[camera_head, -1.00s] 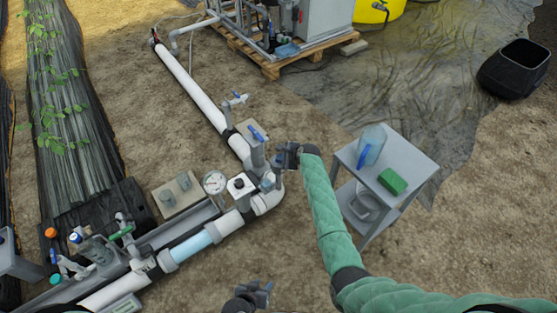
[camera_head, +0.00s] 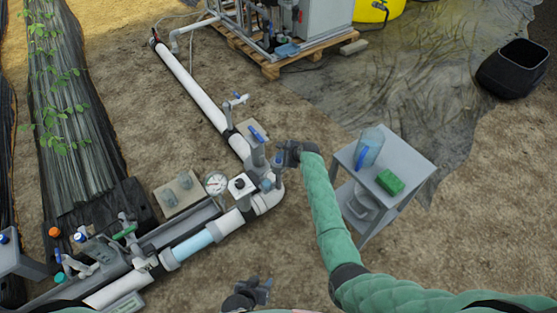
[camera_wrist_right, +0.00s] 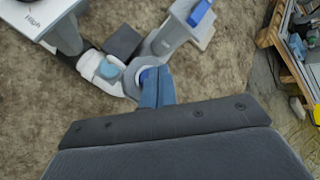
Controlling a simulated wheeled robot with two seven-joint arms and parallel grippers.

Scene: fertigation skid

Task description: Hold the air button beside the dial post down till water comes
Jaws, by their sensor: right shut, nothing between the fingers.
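The dial post (camera_head: 240,186) has a white top with a black knob, and its corner marked "High" (camera_wrist_right: 35,20) shows in the right wrist view. A second round part with a blue rim (camera_wrist_right: 146,74) is partly hidden behind my right fingertips. I cannot tell which one is the air button, nor whether my fingers touch either. My right gripper (camera_head: 278,160) is shut and empty; its blue fingers (camera_wrist_right: 156,88) are together. My left gripper (camera_head: 263,287) is open and empty, low in the head view.
A light-blue pipe section (camera_head: 193,246) lies in the line. A grey stand (camera_head: 412,162) with a jug (camera_head: 369,147) and green sponge (camera_head: 390,182) is right of my right arm.

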